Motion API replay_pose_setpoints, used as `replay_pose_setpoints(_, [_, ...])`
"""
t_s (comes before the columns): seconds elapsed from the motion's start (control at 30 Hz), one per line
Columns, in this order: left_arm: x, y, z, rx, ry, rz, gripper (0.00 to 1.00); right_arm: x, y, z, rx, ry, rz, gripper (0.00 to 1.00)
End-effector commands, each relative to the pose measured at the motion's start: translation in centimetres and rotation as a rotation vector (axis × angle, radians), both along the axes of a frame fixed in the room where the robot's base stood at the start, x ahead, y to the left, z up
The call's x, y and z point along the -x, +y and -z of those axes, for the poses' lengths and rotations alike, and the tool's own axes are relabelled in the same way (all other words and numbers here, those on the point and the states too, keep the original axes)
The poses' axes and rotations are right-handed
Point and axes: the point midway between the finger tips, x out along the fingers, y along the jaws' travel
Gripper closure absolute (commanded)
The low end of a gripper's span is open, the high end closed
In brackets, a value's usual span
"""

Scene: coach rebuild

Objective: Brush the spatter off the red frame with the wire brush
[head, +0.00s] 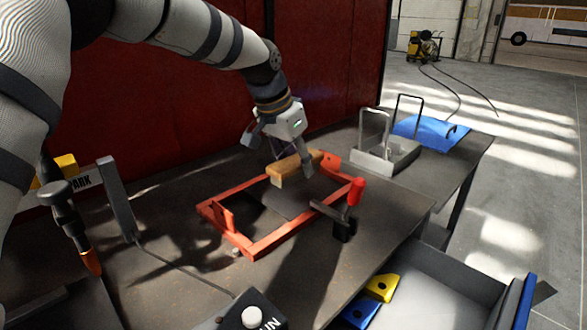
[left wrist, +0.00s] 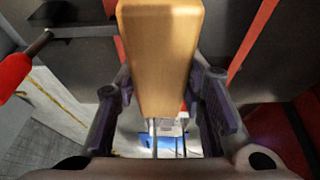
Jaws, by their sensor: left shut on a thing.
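The red frame (head: 268,243) lies flat on the dark table (head: 180,275). My left gripper (head: 290,160) is shut on a wooden block, which looks like the handle of the wire brush (head: 287,174). In the left wrist view the wooden brush (left wrist: 160,60) sits between the two fingers (left wrist: 162,100). The brush is above or at the far side of the frame; whether it touches the frame I cannot tell. Its bristles are not visible. Spatter cannot be made out on the frame. My right gripper is not in view.
A clamp with a red handle (head: 356,191) stands at the frame's right corner. A torch-like tool (head: 72,222) stands left. An open drawer (head: 440,292) holds yellow and blue pieces in front.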

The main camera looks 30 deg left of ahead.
Motion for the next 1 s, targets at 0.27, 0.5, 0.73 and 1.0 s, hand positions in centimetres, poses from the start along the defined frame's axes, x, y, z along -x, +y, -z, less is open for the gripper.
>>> replay_pose_setpoints(0.27, [0.4,-0.8,-2.0,-0.001,-0.002,0.001,0.90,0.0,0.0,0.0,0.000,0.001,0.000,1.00])
replay_pose_setpoints(0.5, [0.4,-0.8,-2.1,0.000,-0.001,0.001,0.90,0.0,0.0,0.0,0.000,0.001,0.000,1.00])
replay_pose_setpoints(0.73, [0.4,-0.8,-2.1,0.000,-0.001,0.000,0.90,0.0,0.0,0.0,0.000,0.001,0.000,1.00])
replay_pose_setpoints(1.0, [0.4,-0.8,-2.1,0.000,-0.001,0.000,0.90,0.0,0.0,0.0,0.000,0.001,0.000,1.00])
